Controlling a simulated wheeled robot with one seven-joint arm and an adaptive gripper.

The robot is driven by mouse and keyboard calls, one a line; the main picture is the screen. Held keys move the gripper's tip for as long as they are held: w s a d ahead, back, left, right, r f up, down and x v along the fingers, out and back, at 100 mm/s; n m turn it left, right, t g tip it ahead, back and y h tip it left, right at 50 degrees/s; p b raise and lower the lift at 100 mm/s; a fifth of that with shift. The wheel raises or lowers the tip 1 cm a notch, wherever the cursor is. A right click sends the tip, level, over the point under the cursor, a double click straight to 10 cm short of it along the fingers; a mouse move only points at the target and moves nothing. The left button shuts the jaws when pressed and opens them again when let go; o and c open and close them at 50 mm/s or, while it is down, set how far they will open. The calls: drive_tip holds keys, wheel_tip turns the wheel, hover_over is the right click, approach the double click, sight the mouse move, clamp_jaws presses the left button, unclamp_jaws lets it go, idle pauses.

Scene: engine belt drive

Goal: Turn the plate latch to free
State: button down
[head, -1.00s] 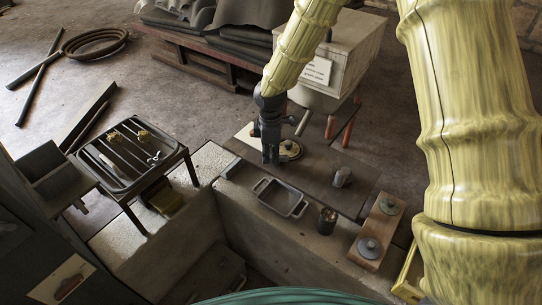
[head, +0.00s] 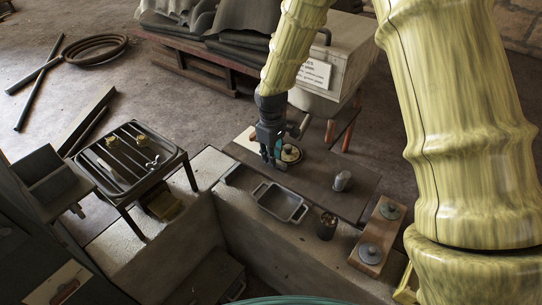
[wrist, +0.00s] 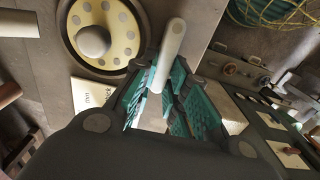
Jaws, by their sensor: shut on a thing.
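The plate latch shows in the wrist view as a pale rounded lever (wrist: 172,42) next to a round cream disc (wrist: 118,46) with a grey knob in its middle. My gripper (wrist: 165,92) has its teal-padded fingers closed around the lever's lower part. A white label (wrist: 92,93) with dark lettering lies beside the disc; I cannot read it surely. In the head view my gripper (head: 272,160) points down at the left of the disc (head: 290,154) on the dark bench plate. The latch is hidden there behind the fingers.
A grey metal tray (head: 280,203), a dark cup (head: 327,225) and a small metal piece (head: 342,180) stand to the right and in front. A wooden block with round weights (head: 371,252) sits at the bench's right end. A slatted rack (head: 130,160) stands at left.

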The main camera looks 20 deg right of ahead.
idle(0.4)
drive_tip(key=c, duration=1.4)
unclamp_jaws()
wheel_tip(320, 180, up, 12)
